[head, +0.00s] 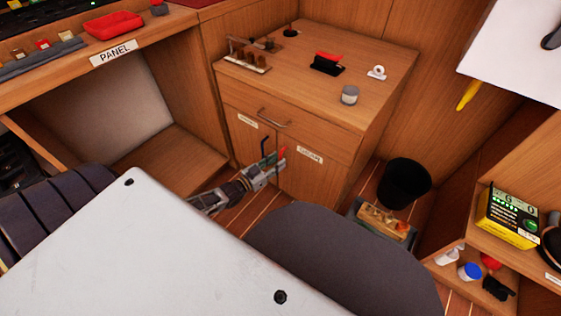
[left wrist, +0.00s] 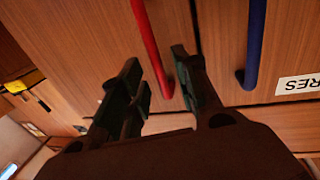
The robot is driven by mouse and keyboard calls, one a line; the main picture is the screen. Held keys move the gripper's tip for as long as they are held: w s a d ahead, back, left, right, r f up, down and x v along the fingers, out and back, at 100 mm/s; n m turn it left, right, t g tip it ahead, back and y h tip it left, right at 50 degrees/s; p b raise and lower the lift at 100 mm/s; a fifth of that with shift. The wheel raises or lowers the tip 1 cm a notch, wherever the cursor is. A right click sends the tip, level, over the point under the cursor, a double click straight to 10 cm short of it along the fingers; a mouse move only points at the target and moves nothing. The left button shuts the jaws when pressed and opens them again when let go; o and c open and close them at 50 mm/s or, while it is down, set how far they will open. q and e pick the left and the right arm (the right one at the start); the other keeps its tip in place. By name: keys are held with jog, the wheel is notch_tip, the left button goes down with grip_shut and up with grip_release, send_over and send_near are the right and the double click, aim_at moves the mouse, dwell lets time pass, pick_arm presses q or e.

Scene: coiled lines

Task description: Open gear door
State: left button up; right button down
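The wooden cabinet (head: 285,120) has two closed lower doors under a drawer. A blue handle (head: 264,148) and a red handle (head: 282,153) stand near the seam between the doors. Each door has a white label, too small to read surely. My left gripper (head: 276,166) is in front of the doors, at the red handle. In the left wrist view my left gripper (left wrist: 157,72) is open, with the lower end of the red handle (left wrist: 150,45) between its fingers. Contact cannot be told. The blue handle (left wrist: 254,45) is outside the fingers, to the right. My right gripper is not in view.
A grey rounded seat (head: 340,260) is close to my left forearm. A black bin (head: 404,183) and a crate of items (head: 385,220) stand right of the cabinet. A white board (head: 140,245) covers the foreground. Small items sit on the cabinet top.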

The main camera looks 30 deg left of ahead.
pick_arm(q)
jog(key=shift+b+x, duration=0.45)
jog(key=shift+x, duration=0.85)
jog(key=shift+c, duration=0.5)
grip_shut()
